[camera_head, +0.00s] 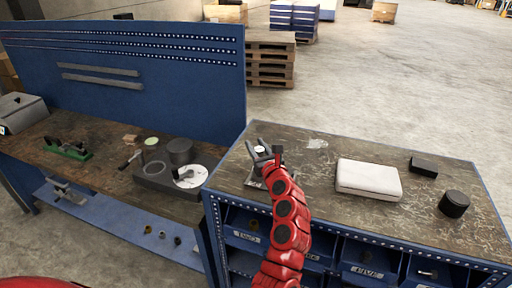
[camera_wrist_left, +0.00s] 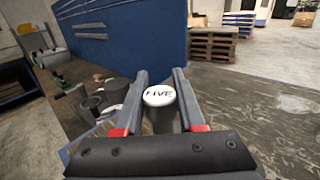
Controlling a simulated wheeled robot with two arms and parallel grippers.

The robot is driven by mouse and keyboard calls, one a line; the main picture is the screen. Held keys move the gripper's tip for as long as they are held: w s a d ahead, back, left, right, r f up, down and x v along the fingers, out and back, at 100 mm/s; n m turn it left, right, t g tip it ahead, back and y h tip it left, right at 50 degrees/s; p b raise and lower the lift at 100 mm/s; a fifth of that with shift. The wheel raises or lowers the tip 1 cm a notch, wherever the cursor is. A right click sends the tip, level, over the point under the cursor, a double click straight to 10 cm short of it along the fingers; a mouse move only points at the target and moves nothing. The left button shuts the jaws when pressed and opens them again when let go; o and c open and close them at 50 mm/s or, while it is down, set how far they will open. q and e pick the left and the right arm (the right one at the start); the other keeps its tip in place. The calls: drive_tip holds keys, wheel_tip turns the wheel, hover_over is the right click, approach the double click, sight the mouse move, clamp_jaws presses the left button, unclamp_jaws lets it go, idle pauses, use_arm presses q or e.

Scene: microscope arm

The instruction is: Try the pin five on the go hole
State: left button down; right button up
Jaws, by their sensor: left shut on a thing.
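The pin five (camera_wrist_left: 158,96) has a white round cap marked FIVE and a dark body. In the left wrist view it stands between the fingers of my left gripper (camera_wrist_left: 160,76), which is shut on it. In the head view, my left gripper (camera_head: 264,150) is over the left end of the blue cabinet's top, with the pin's pale cap (camera_head: 259,149) between its fingers. A dark grey block (camera_head: 153,178) with round parts lies on the left bench; I cannot tell which opening is the go hole. My right gripper is out of view.
A white box (camera_head: 368,179), a small black block (camera_head: 424,165) and a black cylinder (camera_head: 454,204) sit on the cabinet top. The green-based fixture (camera_head: 68,150) is on the left bench, before a tall blue panel (camera_head: 150,80). Labelled bins (camera_head: 370,252) line the cabinet front.

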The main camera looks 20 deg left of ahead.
use_arm(q)
drive_tip(key=shift+f+b, duration=0.8)
drive_tip(key=shift+b, duration=0.1)
idle(1.6)
drive_tip(key=shift+r, duration=0.1)
wheel_tip(320, 180, up, 7)
drive_tip(key=p, duration=0.3)
idle(0.6)
idle(0.4)
